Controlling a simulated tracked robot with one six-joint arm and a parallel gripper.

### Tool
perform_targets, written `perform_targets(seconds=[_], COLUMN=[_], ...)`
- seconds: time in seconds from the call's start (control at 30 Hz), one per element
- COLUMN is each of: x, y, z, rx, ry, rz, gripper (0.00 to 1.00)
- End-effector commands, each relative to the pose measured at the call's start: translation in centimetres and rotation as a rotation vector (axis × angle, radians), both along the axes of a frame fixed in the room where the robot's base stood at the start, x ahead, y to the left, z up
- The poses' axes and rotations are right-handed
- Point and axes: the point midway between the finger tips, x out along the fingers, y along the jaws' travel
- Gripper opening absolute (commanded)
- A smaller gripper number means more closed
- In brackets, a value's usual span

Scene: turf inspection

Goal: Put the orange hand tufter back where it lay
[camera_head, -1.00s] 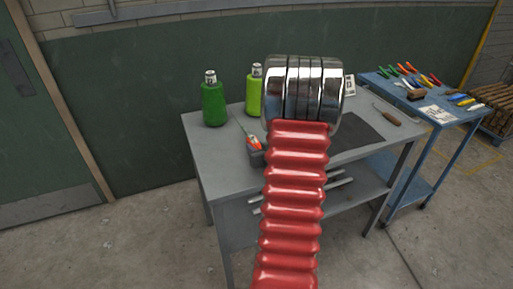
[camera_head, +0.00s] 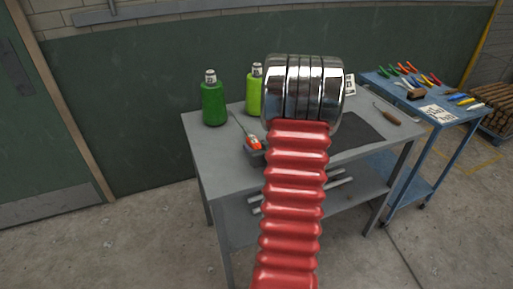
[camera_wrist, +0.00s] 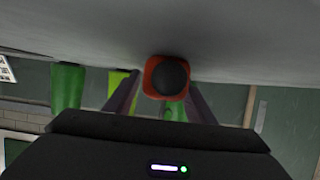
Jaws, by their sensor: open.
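The orange hand tufter (camera_head: 254,144) is on the left half of the grey workbench (camera_head: 215,150), its thin shaft pointing up and left toward the cones. A small dark grey piece shows under and beside it; I cannot tell if this is a rest or part of my gripper. In the wrist view the tufter shows its dark round end with an orange rim (camera_wrist: 153,70). It sits between the two fingers of my gripper (camera_wrist: 166,100), with gaps on both sides. My gripper is open. In the head view my red arm hides it.
A dark green cone (camera_head: 213,104) and a lime cone (camera_head: 254,92) stand at the bench's back. A dark mat (camera_head: 357,132) and a brown-handled tool (camera_head: 388,115) lie to the right. A blue cart (camera_head: 440,140) with several tools stands beyond.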

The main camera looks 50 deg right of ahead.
Motion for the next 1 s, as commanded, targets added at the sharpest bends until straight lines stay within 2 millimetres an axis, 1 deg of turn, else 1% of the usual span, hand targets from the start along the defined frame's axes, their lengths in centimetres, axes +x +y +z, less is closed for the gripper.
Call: perform_targets(seconds=[0.17,0.8,1.0], x=[-1.2,-8.1,-9.3], y=[0.7,4.7,5.5], z=[0.6,3.9,4.5], rx=[0.000,-0.001,0.000], ry=[0.000,0.000,0.000], rz=[-0.001,-0.002,-0.001], gripper=[0.50,0.50,0.50])
